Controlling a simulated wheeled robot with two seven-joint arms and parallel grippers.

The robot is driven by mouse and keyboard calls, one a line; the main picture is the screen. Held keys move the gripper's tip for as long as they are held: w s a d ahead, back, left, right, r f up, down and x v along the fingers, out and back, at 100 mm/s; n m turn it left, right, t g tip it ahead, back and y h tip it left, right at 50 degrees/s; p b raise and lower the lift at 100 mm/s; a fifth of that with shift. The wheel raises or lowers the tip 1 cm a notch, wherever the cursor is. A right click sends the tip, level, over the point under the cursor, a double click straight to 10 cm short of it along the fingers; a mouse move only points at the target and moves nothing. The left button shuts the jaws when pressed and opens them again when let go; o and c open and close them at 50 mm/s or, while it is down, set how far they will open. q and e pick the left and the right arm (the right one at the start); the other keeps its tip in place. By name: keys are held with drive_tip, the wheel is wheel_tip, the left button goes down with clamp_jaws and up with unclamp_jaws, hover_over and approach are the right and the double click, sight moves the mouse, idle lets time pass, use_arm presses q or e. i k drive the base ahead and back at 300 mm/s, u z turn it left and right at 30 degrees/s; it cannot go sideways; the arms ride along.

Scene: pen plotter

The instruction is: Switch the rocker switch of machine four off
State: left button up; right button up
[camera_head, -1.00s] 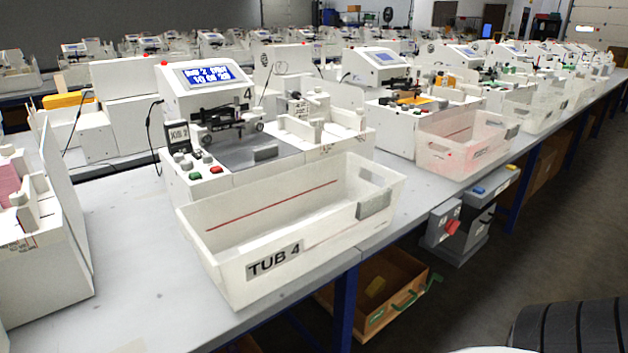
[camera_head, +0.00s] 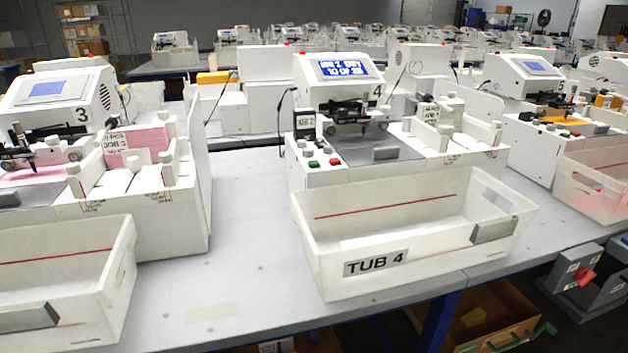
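Machine four (camera_head: 325,95) stands on the grey table right of the middle, a white pen plotter with the number 4 on its side. Its blue screen (camera_head: 349,70) is lit with white text. On its front left are a red button (camera_head: 334,162), a green button (camera_head: 313,163) and a small black box with a "JOB 2" label (camera_head: 305,124). I cannot make out the rocker switch. A white tub labelled TUB 4 (camera_head: 375,262) stands in front of the machine. Neither of my grippers shows.
Machine three (camera_head: 85,98) and its tub (camera_head: 75,290) stand on the left. Another plotter (camera_head: 515,80) with a tub (camera_head: 590,185) stands on the right. The table (camera_head: 240,235) is bare between machines three and four. Grey boxes and a wooden crate (camera_head: 490,315) are below the table edge.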

sight(321, 143)
drive_tip(key=u, duration=3.05)
drive_tip(key=k, duration=1.3)
drive_tip(key=z, duration=1.6)
